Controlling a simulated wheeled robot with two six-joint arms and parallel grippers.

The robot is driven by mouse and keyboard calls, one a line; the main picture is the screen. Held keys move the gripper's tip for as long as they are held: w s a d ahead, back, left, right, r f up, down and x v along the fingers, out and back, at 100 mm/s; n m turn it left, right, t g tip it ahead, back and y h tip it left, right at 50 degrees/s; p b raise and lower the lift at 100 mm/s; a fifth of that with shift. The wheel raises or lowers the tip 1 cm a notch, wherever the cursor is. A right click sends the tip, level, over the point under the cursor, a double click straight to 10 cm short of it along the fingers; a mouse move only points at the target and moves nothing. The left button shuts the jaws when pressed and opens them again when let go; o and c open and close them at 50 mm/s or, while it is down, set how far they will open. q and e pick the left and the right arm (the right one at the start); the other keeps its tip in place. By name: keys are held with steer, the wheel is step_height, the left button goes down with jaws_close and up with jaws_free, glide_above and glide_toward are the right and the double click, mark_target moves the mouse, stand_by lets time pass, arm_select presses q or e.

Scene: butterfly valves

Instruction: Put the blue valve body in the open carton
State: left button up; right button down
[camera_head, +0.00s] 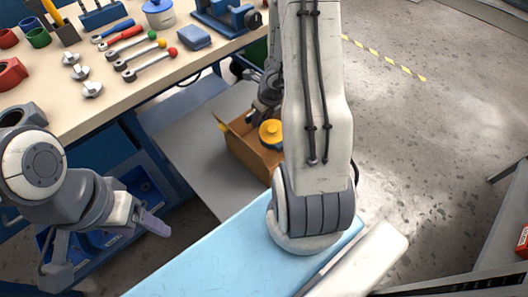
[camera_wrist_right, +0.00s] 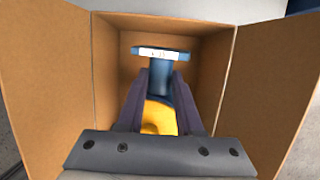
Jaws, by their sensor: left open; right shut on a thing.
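The open carton (camera_head: 240,152) stands on a grey surface, with its flaps spread. In the right wrist view its brown wall (camera_wrist_right: 112,75) surrounds my right gripper (camera_wrist_right: 161,82). That gripper is shut on the blue valve body (camera_wrist_right: 165,53), whose flange with a pale label shows beyond the fingertips, inside the carton's opening. A yellow round part (camera_wrist_right: 159,118) shows between the fingers; it also appears over the carton in the head view (camera_head: 271,132). Whether the body touches the carton floor I cannot tell. My left gripper (camera_head: 112,240) is open and empty at lower left.
The workbench (camera_head: 120,87) at upper left holds a blue lidded pot (camera_head: 158,13), a blue vise (camera_head: 225,17), several coloured-knob levers and small metal parts. A light-blue surface (camera_head: 205,255) lies in front of the carton. Open floor lies to the right.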

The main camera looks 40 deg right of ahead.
mark_target(258, 144)
steer(key=shift+b+x, duration=0.55)
steer(key=shift+x, duration=0.3)
step_height(258, 144, down, 10)
steer(key=b, duration=0.8)
steer(key=shift+s+f+b, duration=0.1)
steer(key=shift+b, duration=0.25)
steer(key=c, duration=0.6)
jaws_free()
steer(key=shift+o, duration=0.2)
